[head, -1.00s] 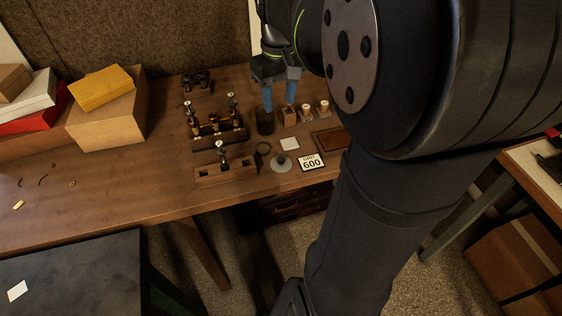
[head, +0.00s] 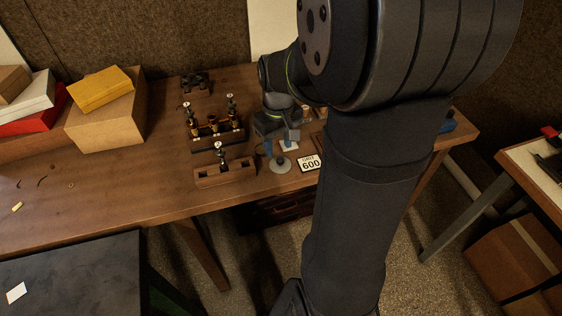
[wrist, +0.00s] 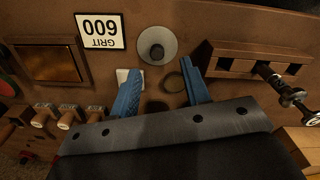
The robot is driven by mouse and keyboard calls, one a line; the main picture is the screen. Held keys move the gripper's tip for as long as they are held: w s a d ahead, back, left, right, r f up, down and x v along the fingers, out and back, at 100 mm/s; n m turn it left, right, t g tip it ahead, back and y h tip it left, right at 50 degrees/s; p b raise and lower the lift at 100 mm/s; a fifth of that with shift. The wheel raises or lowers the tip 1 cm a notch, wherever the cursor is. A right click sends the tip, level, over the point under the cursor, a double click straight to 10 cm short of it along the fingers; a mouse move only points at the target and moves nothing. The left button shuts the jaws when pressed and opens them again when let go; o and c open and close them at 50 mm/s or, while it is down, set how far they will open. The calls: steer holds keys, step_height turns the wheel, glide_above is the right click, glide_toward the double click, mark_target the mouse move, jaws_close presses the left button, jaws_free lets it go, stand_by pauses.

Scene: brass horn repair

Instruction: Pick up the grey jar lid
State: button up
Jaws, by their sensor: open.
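The grey jar lid (head: 281,166) looks like a pale grey disc with a darker raised centre, lying flat on the bench near its front edge. In the wrist view the lid (wrist: 143,38) is at the top middle, just beyond my fingertips. My gripper (head: 278,148) is above the bench, just behind the lid in the head view. In the wrist view my gripper (wrist: 164,69) has its two blue fingers apart with nothing held between them. A dark round ring (wrist: 175,83) shows on the bench between the fingers.
A white card marked GRIT 600 (head: 309,162) lies right of the lid. A wooden valve block (head: 224,175) stands left, with another rack (head: 217,138) behind it. A white square (wrist: 122,74) lies near one finger. Small capped pots (wrist: 69,116) stand beside a tray (wrist: 47,63).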

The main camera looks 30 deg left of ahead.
mark_target(280, 159)
steer(key=f, duration=0.4)
steer(key=shift+w+d+f, duration=0.1)
steer(key=shift+d+f, duration=0.1)
steer(key=shift+f, duration=0.15)
jaws_close()
steer(key=shift+r, duration=0.1)
